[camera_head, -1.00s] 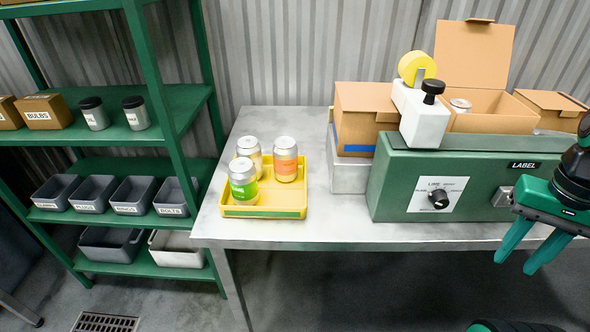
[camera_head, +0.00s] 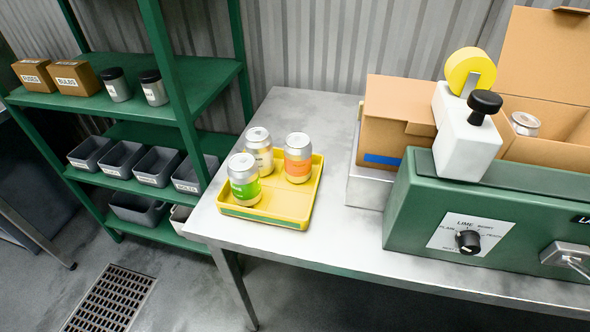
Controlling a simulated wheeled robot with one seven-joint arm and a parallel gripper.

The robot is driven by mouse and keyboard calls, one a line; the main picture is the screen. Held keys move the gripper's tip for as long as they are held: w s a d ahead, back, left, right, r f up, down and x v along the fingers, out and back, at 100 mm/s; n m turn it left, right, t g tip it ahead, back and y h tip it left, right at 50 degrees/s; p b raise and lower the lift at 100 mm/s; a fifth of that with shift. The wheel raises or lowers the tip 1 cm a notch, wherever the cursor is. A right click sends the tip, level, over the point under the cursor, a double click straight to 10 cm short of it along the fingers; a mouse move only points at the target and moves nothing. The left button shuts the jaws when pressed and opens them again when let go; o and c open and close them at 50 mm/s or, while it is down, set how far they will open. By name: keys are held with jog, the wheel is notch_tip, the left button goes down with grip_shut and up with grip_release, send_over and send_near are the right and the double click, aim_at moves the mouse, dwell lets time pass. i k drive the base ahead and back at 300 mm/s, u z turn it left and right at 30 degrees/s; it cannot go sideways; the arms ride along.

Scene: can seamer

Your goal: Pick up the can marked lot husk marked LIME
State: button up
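A yellow tray (camera_head: 283,208) on the steel table holds three upright cans. The can with a green label (camera_head: 244,181) stands at the front left of the tray. A can with an orange label (camera_head: 298,158) stands at the right. A can with a pale label (camera_head: 260,149) stands at the back and is partly hidden by the green one. The lettering on the cans is too small to read, so I cannot tell which one is marked LIME. My gripper is out of view.
The green seamer (camera_head: 425,211) with a dial panel stands on the right of the table (camera_head: 300,245). A green shelf (camera_head: 185,81) is at the left. The table front by the tray is clear.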

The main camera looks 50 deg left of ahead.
aim_at(242, 171)
jog(key=k, duration=1)
jog(key=u, duration=0.6)
jog(key=i, duration=0.5)
